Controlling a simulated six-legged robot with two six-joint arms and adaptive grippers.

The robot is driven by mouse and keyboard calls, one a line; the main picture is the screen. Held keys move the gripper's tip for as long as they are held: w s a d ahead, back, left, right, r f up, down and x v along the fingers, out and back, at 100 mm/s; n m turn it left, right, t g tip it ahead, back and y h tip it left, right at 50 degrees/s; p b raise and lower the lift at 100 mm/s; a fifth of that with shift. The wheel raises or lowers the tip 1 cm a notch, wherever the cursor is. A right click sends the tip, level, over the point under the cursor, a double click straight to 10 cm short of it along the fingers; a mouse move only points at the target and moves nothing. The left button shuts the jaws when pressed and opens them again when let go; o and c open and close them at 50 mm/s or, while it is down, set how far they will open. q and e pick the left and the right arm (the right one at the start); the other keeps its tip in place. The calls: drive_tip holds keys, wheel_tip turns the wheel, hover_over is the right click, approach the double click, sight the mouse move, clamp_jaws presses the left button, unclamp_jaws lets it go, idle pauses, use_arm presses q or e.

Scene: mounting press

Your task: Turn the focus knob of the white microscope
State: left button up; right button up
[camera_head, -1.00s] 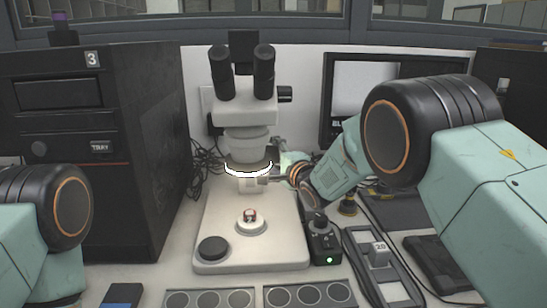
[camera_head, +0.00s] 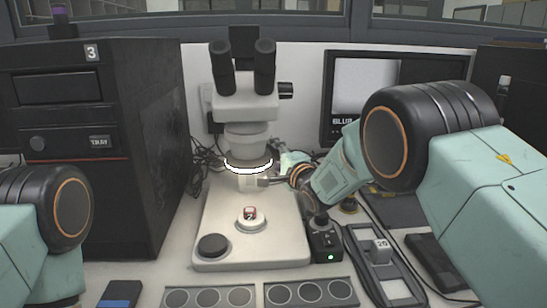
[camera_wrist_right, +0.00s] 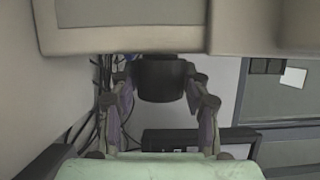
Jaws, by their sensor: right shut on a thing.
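The white microscope (camera_head: 247,108) stands on a white base (camera_head: 225,225) in the middle of the bench, its ring light (camera_head: 248,166) glowing. A small red-and-white sample (camera_head: 250,212) sits on the round stage. In the right wrist view, the black focus knob (camera_wrist_right: 162,82) juts out below the pale microscope body (camera_wrist_right: 120,38). My right gripper (camera_wrist_right: 160,78) has one finger on each side of this knob and is shut on it. In the head view my right arm reaches in beside the microscope column, and its fingertips cannot be made out. My left gripper is out of the picture.
A black cabinet marked 3 (camera_head: 130,110) stands close on the left. A monitor (camera_head: 385,85) showing partly hidden text is behind my right arm. A small control box (camera_head: 325,240) with a green light stands right of the base. Disc trays (camera_head: 310,292) lie in front.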

idle(0.3)
drive_tip(key=o, duration=1.2)
drive_tip(key=shift+c, duration=0.2)
drive_tip(key=v, duration=1.2)
drive_tip(key=shift+f, duration=0.15)
